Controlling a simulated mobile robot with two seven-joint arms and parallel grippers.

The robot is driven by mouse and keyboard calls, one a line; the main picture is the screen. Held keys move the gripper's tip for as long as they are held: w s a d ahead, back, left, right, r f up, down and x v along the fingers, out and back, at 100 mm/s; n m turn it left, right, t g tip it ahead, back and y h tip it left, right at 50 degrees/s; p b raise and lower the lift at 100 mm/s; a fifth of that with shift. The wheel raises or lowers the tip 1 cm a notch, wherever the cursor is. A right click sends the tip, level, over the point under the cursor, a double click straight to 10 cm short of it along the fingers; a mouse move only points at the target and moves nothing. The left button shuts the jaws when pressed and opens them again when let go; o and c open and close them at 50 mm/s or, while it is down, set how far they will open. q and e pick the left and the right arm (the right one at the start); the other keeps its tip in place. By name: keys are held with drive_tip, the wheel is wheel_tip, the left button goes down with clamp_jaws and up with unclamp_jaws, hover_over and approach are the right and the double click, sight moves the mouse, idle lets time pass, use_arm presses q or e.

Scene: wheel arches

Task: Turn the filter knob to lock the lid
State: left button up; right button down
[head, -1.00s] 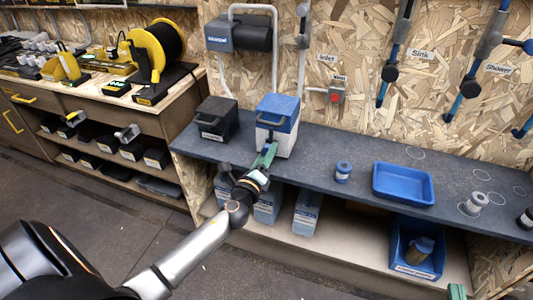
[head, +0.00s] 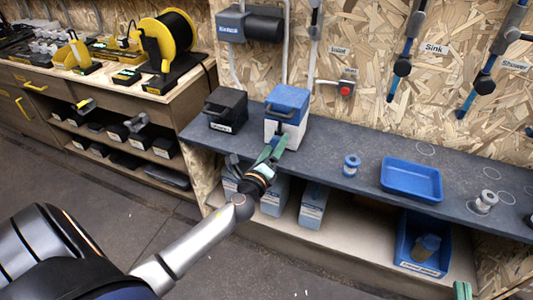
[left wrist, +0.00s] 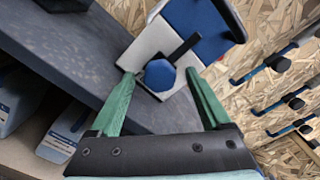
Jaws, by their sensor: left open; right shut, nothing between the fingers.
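The filter is a white box (head: 293,134) with a blue lid (head: 288,99), standing on the grey bench; its lid looks down. The left wrist view shows the blue hexagonal knob (left wrist: 160,75) on the white front, with a dark bar beside it that reaches up toward the lid (left wrist: 205,28). My left gripper (head: 272,148) is open in front of the box. In the left wrist view its green fingers (left wrist: 160,73) lie to either side of the knob; I cannot tell whether they touch it. In the head view the gripper hides the knob. My right gripper (head: 462,291) shows only as a green tip at the bottom edge.
A black box (head: 226,109) stands close left of the filter. A small blue spool (head: 351,165), a blue tray (head: 412,180) and a grey fitting (head: 484,202) are to the right on the bench. Blue-and-white boxes (head: 313,206) and a blue bin (head: 424,245) sit below.

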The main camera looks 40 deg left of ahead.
use_arm(q)
drive_tip(key=v, duration=1.2)
drive_tip(key=shift+b, duration=0.35)
use_arm(e)
drive_tip(key=shift+s+a+r+n+t+y, duration=0.1)
drive_tip(key=shift+r+n+t+y, duration=0.15)
drive_tip(key=shift+r, duration=0.6)
drive_tip(key=shift+s+r+n+t+y, duration=0.15)
drive_tip(key=shift+r+t, duration=0.2)
drive_tip(key=shift+r, duration=0.45)
use_arm(q)
drive_tip(key=shift+w, duration=0.1)
use_arm(e)
drive_tip(key=shift+w, duration=0.15)
